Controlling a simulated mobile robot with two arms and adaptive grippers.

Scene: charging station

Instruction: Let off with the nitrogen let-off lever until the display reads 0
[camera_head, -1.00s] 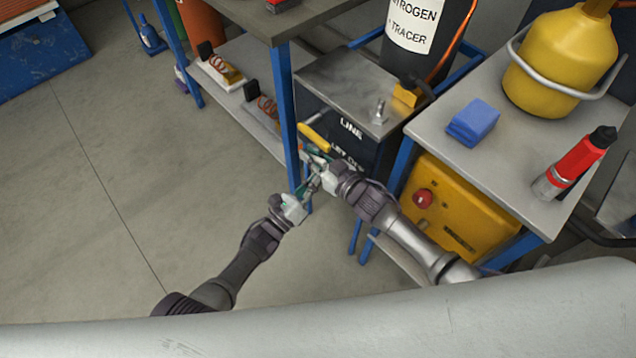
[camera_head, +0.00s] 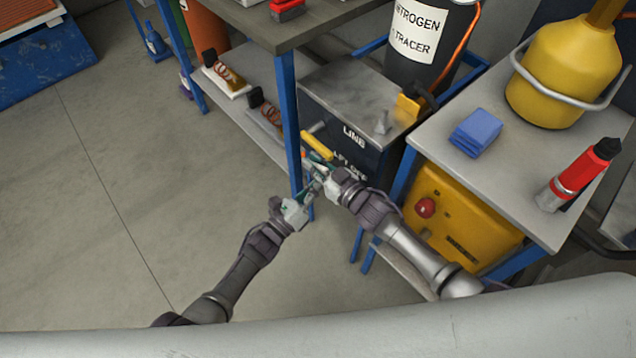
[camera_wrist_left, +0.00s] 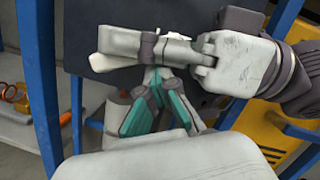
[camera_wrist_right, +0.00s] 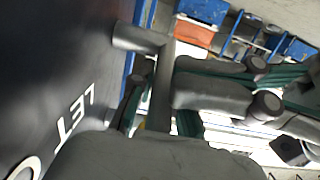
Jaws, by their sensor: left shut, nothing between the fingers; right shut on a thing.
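The dark nitrogen box (camera_head: 345,125) has "LINE" and "LET OFF" lettering on its front. A yellow lever (camera_head: 318,146) sits near "LINE". In the right wrist view a grey let-off lever (camera_wrist_right: 161,85) stands out from the panel beside "LET" and passes between my right fingers. My right gripper (camera_head: 319,171) is shut on it; it also shows in the right wrist view (camera_wrist_right: 160,118). My left gripper (camera_head: 305,197) is shut and empty, just below and left of the right one; its fingers show in the left wrist view (camera_wrist_left: 156,82). I cannot make out a display reading.
A blue table leg (camera_head: 289,115) stands close left of the grippers. A nitrogen tracer cylinder (camera_head: 415,35) is behind the box. The right table (camera_head: 530,165) bears a blue block (camera_head: 475,132), yellow tank (camera_head: 555,80) and red torch (camera_head: 580,172). Floor at left is clear.

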